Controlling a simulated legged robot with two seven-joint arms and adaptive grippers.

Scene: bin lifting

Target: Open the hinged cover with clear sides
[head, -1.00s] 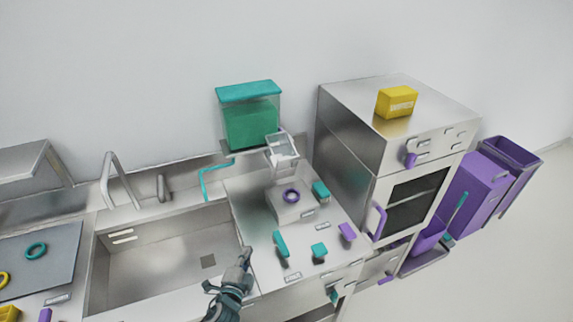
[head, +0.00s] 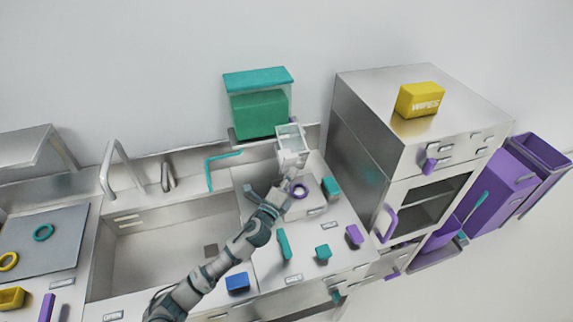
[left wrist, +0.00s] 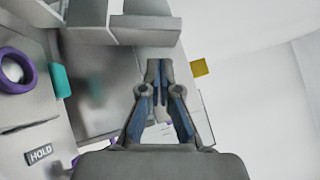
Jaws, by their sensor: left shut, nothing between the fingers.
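The small cover with clear sides (head: 292,150) stands raised and tilted behind a purple ring (head: 300,191) on a grey block at the counter's back. My left gripper (head: 289,183) is shut and empty, with its tips close to the cover's lower edge, just left of the ring. I cannot tell whether they touch the cover. In the left wrist view the shut fingers (left wrist: 158,72) are in the middle, and the purple ring (left wrist: 14,72) is at the left edge. My right gripper is not in view.
A teal-lidded clear container (head: 260,103) stands behind the cover. The steel oven (head: 375,130) rises to the right with a yellow wipes box (head: 420,99) on it. Teal handles (head: 284,244) and a purple one (head: 354,235) stick up from the counter front. The sink (head: 165,255) is left.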

